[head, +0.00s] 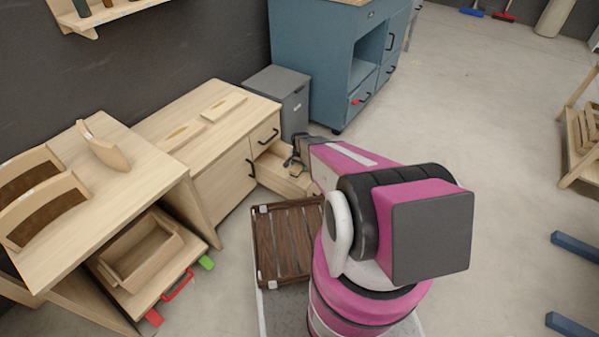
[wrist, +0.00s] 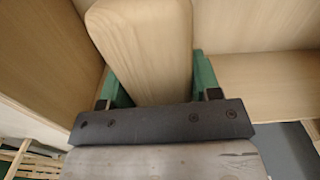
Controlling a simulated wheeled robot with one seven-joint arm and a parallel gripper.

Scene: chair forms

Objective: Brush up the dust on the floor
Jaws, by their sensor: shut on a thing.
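My gripper (head: 297,157) reaches into the open drawer (head: 285,182) of the low wooden cabinet. In the wrist view its green fingers (wrist: 160,78) stand on either side of a pale, rounded wooden piece (wrist: 148,40) and are shut on it. The piece lies between pale wooden walls that look like the drawer. Only its smooth wooden end shows, so I cannot tell whether it is a brush. A blue broom head (head: 472,12) and a red broom head (head: 504,16) are on the floor at the far back. I cannot make out dust on the floor.
The wooden cabinet (head: 215,175) stands left of my arm, with a grey bin (head: 290,88) and a blue cabinet (head: 310,60) behind. A brown slatted crate (head: 287,245) sits close in front. Blue bars (head: 575,245) lie at the right. The middle floor is clear.

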